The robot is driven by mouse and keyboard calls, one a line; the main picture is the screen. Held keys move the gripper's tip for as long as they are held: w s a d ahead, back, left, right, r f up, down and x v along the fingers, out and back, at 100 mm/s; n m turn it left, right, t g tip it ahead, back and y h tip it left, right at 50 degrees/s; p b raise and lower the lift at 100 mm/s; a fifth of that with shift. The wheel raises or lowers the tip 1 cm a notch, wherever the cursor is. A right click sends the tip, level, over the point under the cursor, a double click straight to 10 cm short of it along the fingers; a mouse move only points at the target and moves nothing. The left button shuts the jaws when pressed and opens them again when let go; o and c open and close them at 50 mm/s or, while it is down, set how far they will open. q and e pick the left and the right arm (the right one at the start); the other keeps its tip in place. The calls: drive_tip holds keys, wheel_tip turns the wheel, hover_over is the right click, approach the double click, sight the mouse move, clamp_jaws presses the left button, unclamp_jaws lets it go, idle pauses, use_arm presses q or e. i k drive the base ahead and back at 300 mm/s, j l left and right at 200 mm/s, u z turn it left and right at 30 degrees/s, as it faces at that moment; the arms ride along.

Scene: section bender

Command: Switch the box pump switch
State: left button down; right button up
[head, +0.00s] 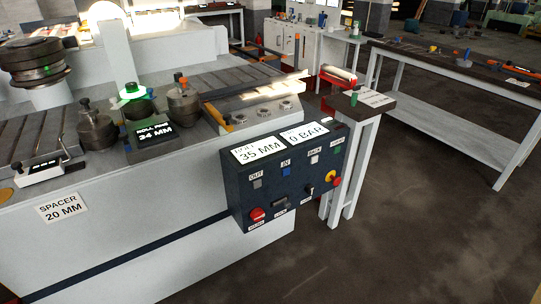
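A dark blue control box (240,205) is on the front side of the grey machine, at the middle of the head view. Its top plates read 35 MM (258,149) and 0 BAR (304,133). Its face carries a grey button (257,184), a blue button (286,171), a red knob (257,215), a dark switch (281,200), a small lever-like switch (310,189) and a red-and-yellow knob (331,177). The lower labels are too small to read, so I cannot tell which control is the pump switch. Neither of my grippers is in view.
The machine bed (110,215) fills the left, with rollers and a 34 MM display (154,136). A small white-legged stand (350,165) is just right of the box. A long workbench (450,105) is at right. The floor in front is clear.

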sight(309, 188)
drive_tip(key=i+l+u, duration=0.25)
drive_tip(key=i+l, duration=0.15)
drive_tip(key=i+l+u, duration=0.3)
drive_tip(key=i+l, duration=0.15)
